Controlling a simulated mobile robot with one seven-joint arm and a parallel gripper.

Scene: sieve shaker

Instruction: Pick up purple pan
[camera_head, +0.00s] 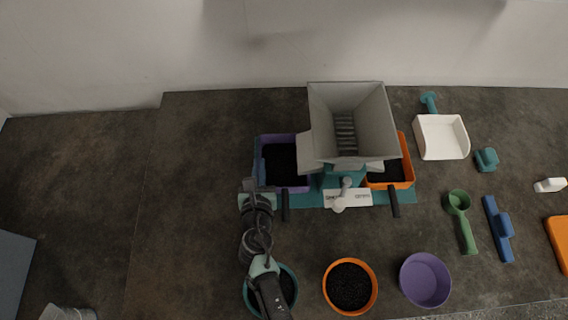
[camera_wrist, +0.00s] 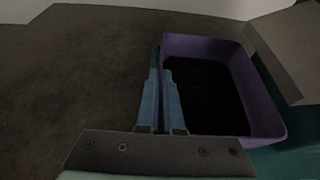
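The purple pan (camera_head: 306,187) is a rectangular tray holding black granules, at the left side of the sieve shaker (camera_head: 350,120). In the wrist view the purple pan (camera_wrist: 268,112) fills the right half. My gripper (camera_head: 258,170) is at the pan's left wall. In the wrist view the blue fingers of my gripper (camera_wrist: 161,80) are close together, one outside and one inside the left wall, with the wall pinched between them.
An orange pan (camera_head: 408,172) sits at the shaker's right. In front are an orange bowl (camera_head: 328,296) of black granules, an empty purple bowl (camera_head: 426,280) and a teal bowl (camera_head: 290,271) partly under my arm. A green scoop (camera_head: 466,232) lies right. The counter's left is clear.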

